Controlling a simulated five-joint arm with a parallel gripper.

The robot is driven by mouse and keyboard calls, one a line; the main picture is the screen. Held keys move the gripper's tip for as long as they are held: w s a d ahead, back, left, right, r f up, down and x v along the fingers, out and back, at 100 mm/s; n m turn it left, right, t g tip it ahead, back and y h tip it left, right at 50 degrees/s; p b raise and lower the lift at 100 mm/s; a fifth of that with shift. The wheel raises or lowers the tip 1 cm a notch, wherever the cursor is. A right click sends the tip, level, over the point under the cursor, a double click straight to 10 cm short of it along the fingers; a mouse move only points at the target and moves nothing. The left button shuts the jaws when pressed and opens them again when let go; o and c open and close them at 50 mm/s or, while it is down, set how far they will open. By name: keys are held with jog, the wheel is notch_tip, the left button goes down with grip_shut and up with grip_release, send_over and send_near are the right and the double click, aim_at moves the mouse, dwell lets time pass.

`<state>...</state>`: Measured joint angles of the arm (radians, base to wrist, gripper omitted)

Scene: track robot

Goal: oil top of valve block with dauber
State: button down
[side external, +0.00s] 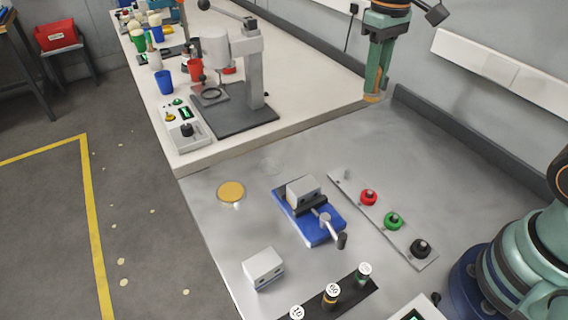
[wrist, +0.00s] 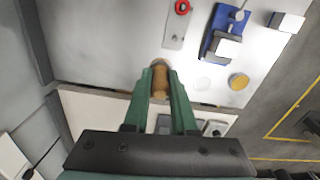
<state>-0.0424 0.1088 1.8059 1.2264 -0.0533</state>
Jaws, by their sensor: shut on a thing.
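My gripper (side external: 374,90) is at the top right in the side external view, above the back of the grey table and far from the blocks. In the wrist view its green fingers (wrist: 160,85) are shut on the brown dauber (wrist: 158,84). The dauber's end (side external: 372,99) shows just below the fingers. One grey block (side external: 302,190) sits in a blue vise (side external: 322,228); a similar block (side external: 263,266) lies loose on the table. I cannot tell which is the valve block. A round dish of amber oil (side external: 231,191) stands left of the vise.
A plate with red, green and black knobs (side external: 393,221) lies right of the vise. A dark rack with labelled bottles (side external: 331,294) is at the front. A white bench (side external: 305,85) with a press and cups adjoins behind. A faint round mark (side external: 271,165) is on bare table.

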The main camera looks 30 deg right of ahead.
jog(key=s+a+f, duration=0.2)
jog(key=a+f, duration=0.1)
jog(key=a, duration=0.5)
jog(key=s+a+f, duration=0.3)
jog(key=a, duration=0.6)
jog(key=shift+m, duration=0.4)
jog(key=shift+w+d+f, duration=0.15)
jog(key=shift+f, duration=1.5)
jog(key=shift+w+d+f, duration=0.1)
jog(key=shift+d+f, duration=0.05)
jog(key=shift+f, duration=1.5)
jog(key=shift+w+f, duration=0.45)
jog(key=shift+w, duration=1.65)
jog(key=shift+s, duration=2)
jog(key=shift+s+a, duration=0.1)
jog(key=shift+a, duration=0.25)
jog(key=shift+w+a, duration=0.15)
jog(key=shift+w, duration=1.95)
jog(key=s, duration=0.4)
jog(key=shift+s, duration=0.1)
notch_tip(320, 180, up, 8)
